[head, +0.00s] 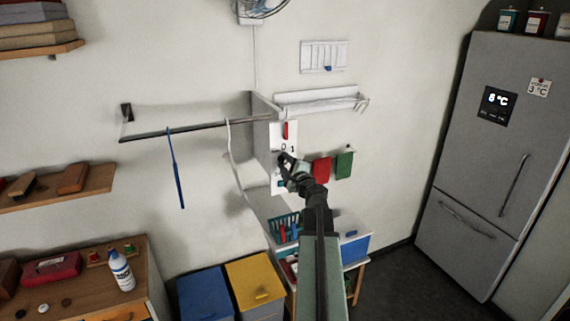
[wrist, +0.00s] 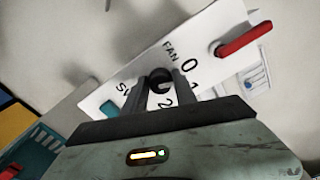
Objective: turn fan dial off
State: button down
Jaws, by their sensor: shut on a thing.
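The fan dial (wrist: 159,76) is a dark round knob on a white panel (wrist: 213,27). The panel also shows in the head view (head: 276,137), on the end of a wall unit. In the wrist view the word FAN and the marks 0, 1 and 2 are printed around the dial. My gripper (wrist: 160,84) is shut on the dial, with one finger on each side of it. In the head view my gripper (head: 287,164) is at the panel and hides the dial. I cannot tell which mark the dial points to. The fan (head: 262,8) is at the top edge, partly cut off.
A red lever (wrist: 243,38) sits on the same panel, beside the FAN label. A rail (head: 190,129) with a blue hanger (head: 176,170) is to the left. Bins stand below.

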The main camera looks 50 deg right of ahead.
jog(key=shift+f+n, duration=0.1)
jog(key=shift+n, duration=2.1)
jog(key=c, duration=1)
grip_release()
jog(key=v, duration=0.7)
jog(key=shift+s+a, duration=0.15)
jog(key=shift+s, duration=0.2)
